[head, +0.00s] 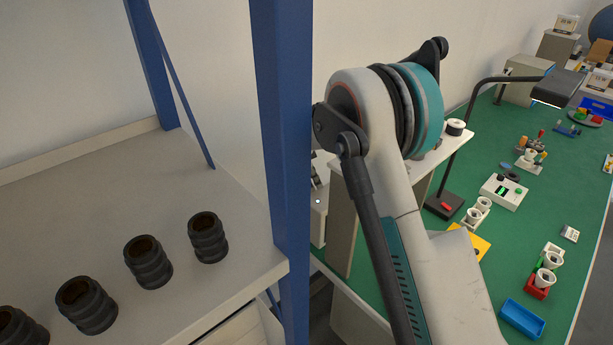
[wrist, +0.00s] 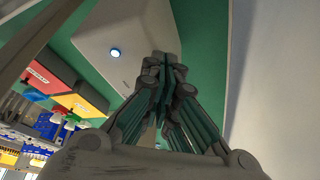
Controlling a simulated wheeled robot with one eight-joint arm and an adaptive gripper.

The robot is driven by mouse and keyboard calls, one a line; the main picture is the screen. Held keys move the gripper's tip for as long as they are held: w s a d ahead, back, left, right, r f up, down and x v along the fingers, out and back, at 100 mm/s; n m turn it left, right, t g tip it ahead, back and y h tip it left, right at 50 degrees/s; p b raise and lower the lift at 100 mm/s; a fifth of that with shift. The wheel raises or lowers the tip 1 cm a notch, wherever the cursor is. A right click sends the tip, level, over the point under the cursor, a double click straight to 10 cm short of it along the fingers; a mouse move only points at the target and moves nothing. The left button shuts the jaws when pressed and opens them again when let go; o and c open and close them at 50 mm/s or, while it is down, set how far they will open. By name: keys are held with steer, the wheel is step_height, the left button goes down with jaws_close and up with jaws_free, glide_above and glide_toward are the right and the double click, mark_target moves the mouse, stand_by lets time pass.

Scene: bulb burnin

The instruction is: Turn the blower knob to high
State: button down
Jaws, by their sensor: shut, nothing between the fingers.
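In the wrist view my gripper (wrist: 166,62) is shut and empty. Its fingertips lie in front of the edge of a pale box (wrist: 98,28) with a round blue-lit button (wrist: 115,52). I cannot tell whether they touch the box. No blower knob can be made out; the fingers cover part of the box. In the head view a pale unit (head: 318,222) with a small light (head: 318,201) shows between the blue post and my arm. I cannot tell for sure that it is the same box. My gripper is hidden in the head view.
A blue post (head: 283,150) stands close beside my arm. A shelf (head: 200,285) at left holds several dark ribbed cylinders (head: 208,238). The green bench (head: 545,205) carries a lamp (head: 448,205), a meter (head: 503,191) and a blue tray (head: 522,318). Red and yellow bins (wrist: 45,78) show in the wrist view.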

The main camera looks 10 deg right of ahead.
mark_target(324, 190)
steer(key=shift+w+d+r, duration=0.1)
steer(key=shift+d+r, duration=0.05)
steer(key=shift+d, duration=1.6)
steer(key=shift+w+d+b, duration=0.4)
steer(key=shift+w+d, duration=0.4)
steer(key=shift+d, duration=0.1)
